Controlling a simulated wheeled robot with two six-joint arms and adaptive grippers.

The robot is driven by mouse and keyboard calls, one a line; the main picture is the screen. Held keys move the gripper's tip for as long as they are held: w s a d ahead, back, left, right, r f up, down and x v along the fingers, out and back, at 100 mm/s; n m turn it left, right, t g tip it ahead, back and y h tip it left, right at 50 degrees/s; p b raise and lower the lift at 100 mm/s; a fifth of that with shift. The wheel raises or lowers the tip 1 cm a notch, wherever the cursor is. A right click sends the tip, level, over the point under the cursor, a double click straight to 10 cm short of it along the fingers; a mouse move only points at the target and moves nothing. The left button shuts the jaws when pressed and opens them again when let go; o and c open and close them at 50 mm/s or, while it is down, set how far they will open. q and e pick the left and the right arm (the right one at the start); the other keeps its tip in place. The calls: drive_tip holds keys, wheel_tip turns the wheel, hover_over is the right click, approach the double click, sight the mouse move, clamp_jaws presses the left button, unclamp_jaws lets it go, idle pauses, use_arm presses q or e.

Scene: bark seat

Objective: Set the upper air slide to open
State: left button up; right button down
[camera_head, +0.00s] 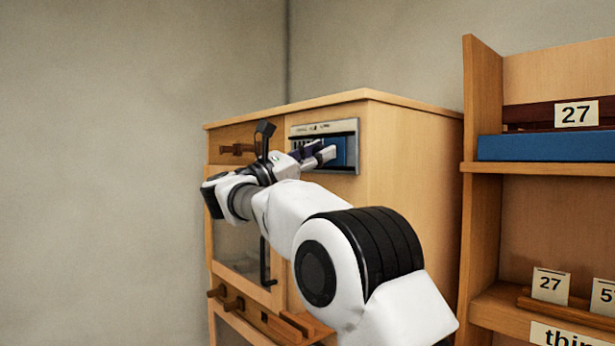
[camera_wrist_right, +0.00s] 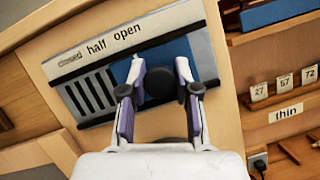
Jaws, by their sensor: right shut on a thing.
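The upper air slide is a blue panel (camera_head: 341,153) in a grey frame (camera_head: 325,128) on the cabinet's upper front. The frame's top edge reads a small worn word, probably "closed", then "half" and "open". My right gripper (camera_head: 322,155) is at the panel; in the wrist view its fingers (camera_wrist_right: 160,92) are shut on a round dark knob (camera_wrist_right: 159,82). My left gripper is not in view.
The wooden cabinet (camera_head: 410,170) has a dark handle (camera_head: 265,262) and wooden pegs below the slide. A shelf unit (camera_head: 482,150) with a blue box (camera_head: 545,147) and number cards stands close at right. Open wall space lies at left.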

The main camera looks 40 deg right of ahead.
drive_tip(key=shift+r, duration=0.1)
drive_tip(key=c, duration=0.8)
unclamp_jaws()
drive_tip(key=shift+s, duration=0.15)
drive_tip(key=shift+s+d, duration=0.1)
drive_tip(key=shift+s, duration=0.15)
drive_tip(key=shift+w, duration=0.1)
drive_tip(key=v, duration=1.2)
drive_tip(key=shift+r, duration=0.1)
